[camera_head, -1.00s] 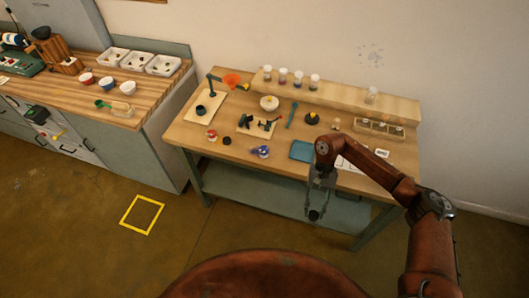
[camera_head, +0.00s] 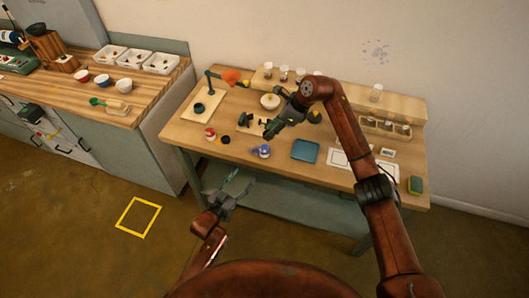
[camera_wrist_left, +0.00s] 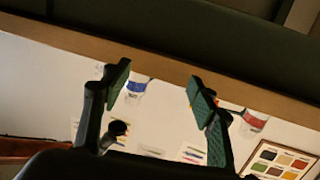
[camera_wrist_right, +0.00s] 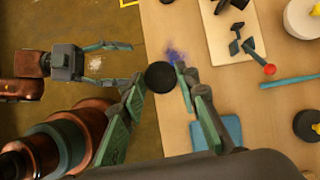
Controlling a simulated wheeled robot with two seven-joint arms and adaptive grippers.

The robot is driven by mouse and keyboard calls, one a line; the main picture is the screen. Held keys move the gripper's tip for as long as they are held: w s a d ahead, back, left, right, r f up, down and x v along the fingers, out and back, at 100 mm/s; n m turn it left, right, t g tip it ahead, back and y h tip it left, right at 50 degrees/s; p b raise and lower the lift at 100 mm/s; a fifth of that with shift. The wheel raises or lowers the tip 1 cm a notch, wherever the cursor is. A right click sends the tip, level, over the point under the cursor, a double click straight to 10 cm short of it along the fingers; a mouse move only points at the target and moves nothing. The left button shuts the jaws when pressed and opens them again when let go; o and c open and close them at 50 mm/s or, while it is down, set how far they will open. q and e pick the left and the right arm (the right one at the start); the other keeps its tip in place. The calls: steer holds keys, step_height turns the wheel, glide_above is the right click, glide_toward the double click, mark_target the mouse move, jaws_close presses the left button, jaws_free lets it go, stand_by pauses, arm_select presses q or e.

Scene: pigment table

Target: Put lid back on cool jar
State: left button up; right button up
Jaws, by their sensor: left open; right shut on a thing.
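The cool jar (camera_head: 264,152), with blue-violet colour on it, stands near the front edge of the table; in the right wrist view it is a blurred blue patch (camera_wrist_right: 174,52). My right gripper (camera_head: 268,130) is above the table just behind the jar in the head view. It is shut on a round black lid (camera_wrist_right: 160,77), which hides part of what lies below. I cannot tell the height of the lid over the jar. My left gripper (camera_head: 241,182) is open and empty in front of the table; its spread fingers also show in the left wrist view (camera_wrist_left: 160,85).
A red-and-white jar (camera_head: 210,133) and another black lid (camera_head: 225,140) stand left of the cool jar. A blue tray (camera_head: 305,150) lies to the right. A stand board (camera_head: 195,110), a white bowl (camera_head: 270,101) and a raised shelf (camera_head: 345,93) are behind.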

arm_select(q)
steer(key=h, duration=0.2)
glide_toward(262, 152)
arm_select(e)
steer(key=shift+w+a+r+m+t, duration=0.4)
steer(key=shift+w+a+m, duration=0.2)
steer(key=shift+w+m, duration=0.25)
arm_select(q)
steer(key=shift+d+f+m, duration=0.15)
steer(key=shift+f+m, duration=0.1)
steer(key=shift+m, duration=0.15)
arm_select(e)
steer(key=shift+s, duration=0.1)
arm_select(q)
steer(key=shift+t+y, duration=0.3)
steer(key=x, duration=1.2)
steer(key=shift+w, duration=0.1)
steer(key=shift+c, duration=0.7)
jaws_close()
